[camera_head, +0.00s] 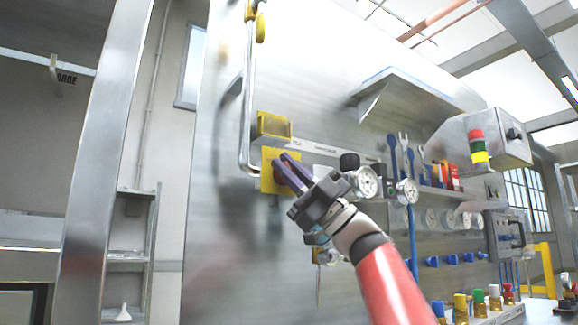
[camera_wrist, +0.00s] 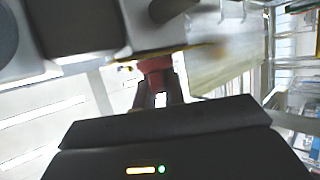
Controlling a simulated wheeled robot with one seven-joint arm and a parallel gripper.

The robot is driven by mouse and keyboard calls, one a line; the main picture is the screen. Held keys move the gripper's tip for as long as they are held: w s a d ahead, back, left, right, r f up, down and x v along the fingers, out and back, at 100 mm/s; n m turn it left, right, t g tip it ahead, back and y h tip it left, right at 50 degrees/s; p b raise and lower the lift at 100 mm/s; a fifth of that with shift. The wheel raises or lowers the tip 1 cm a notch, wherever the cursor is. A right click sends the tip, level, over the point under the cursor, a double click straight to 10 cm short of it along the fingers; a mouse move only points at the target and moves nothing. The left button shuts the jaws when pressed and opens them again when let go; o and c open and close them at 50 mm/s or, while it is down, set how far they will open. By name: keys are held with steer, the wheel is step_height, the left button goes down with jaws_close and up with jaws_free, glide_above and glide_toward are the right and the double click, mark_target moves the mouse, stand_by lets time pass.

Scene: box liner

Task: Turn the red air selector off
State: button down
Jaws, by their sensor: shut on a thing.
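The red air selector (camera_wrist: 156,70) shows in the wrist view as a red knob at the far end of my gripper's fingers. In the head view it sits against a yellow square plate (camera_head: 267,180) on the metal panel, mostly hidden by the fingers. My gripper (camera_head: 284,172) reaches up to the plate from the lower right, with its dark fingers tilted up to the left. In the wrist view my gripper (camera_wrist: 160,90) has a finger on each side of the red knob and is shut on it. The knob's exact turn position cannot be made out.
A yellow block (camera_head: 274,126) is fixed just above the plate, and a metal pipe (camera_head: 246,110) runs down its left side. A gauge (camera_head: 363,182) and a black knob (camera_head: 349,161) are close to my wrist on the right.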

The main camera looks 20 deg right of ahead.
steer(key=shift+s+r, duration=0.1)
steer(key=c, duration=1.5)
jaws_free()
steer(key=shift+d+f, duration=0.1)
steer(key=shift+f, duration=0.15)
steer(key=s+d, duration=0.1)
steer(key=d, duration=0.3)
steer(key=s+d, duration=0.1)
steer(key=d, duration=0.3)
steer(key=s+d, duration=0.1)
steer(key=d, duration=0.3)
steer(key=shift+s+d+f, duration=0.1)
steer(key=shift+s+f, duration=0.1)
